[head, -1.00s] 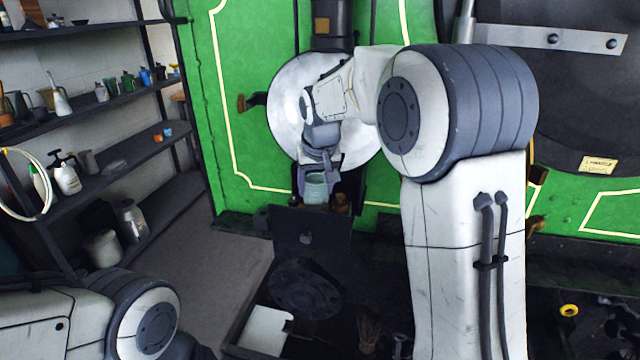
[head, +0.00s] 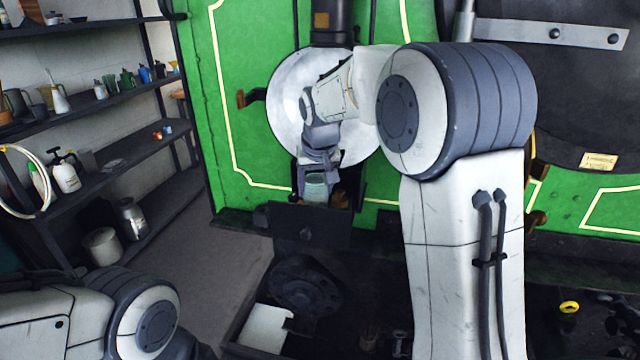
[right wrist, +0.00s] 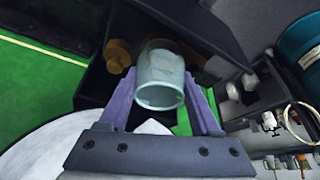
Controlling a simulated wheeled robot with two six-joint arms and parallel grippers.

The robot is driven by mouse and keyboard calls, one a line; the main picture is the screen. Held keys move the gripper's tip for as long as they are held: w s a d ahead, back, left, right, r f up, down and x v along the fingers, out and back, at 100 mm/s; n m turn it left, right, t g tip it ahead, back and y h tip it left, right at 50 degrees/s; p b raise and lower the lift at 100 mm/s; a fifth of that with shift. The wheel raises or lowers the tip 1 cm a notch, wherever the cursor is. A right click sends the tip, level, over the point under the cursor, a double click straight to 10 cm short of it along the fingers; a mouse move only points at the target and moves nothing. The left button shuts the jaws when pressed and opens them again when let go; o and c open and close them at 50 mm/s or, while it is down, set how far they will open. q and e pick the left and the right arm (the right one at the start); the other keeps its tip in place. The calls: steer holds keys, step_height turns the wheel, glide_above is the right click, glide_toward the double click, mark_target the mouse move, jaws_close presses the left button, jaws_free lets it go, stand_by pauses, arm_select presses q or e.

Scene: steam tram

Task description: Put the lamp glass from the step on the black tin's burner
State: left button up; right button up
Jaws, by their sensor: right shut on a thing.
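My right gripper (head: 317,186) is shut on the lamp glass (head: 316,188), a pale, see-through blue-green cylinder. In the right wrist view the glass (right wrist: 160,80) sits between the two purple-grey fingers of the right gripper (right wrist: 163,103). A dark, open-fronted box shape (right wrist: 100,88), perhaps the black tin, lies around and behind the glass. Brass parts (right wrist: 118,54) show beside the glass, and a brass piece (head: 340,200) shows right of it in the head view. I cannot tell whether the glass touches the burner, whose seat is hidden. My left gripper is out of view.
The green panel (head: 235,120) with a white disc (head: 285,95) stands close behind the gripper. A dark upright plate (head: 310,225) is just below the glass. Shelves (head: 110,105) with bottles and cans stand at the left, with clear floor (head: 205,270) between.

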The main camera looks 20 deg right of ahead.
steer(key=o, duration=1.5)
steer(key=b+v, duration=0.1)
steer(key=v, duration=0.9)
steer(key=shift+r, duration=0.2)
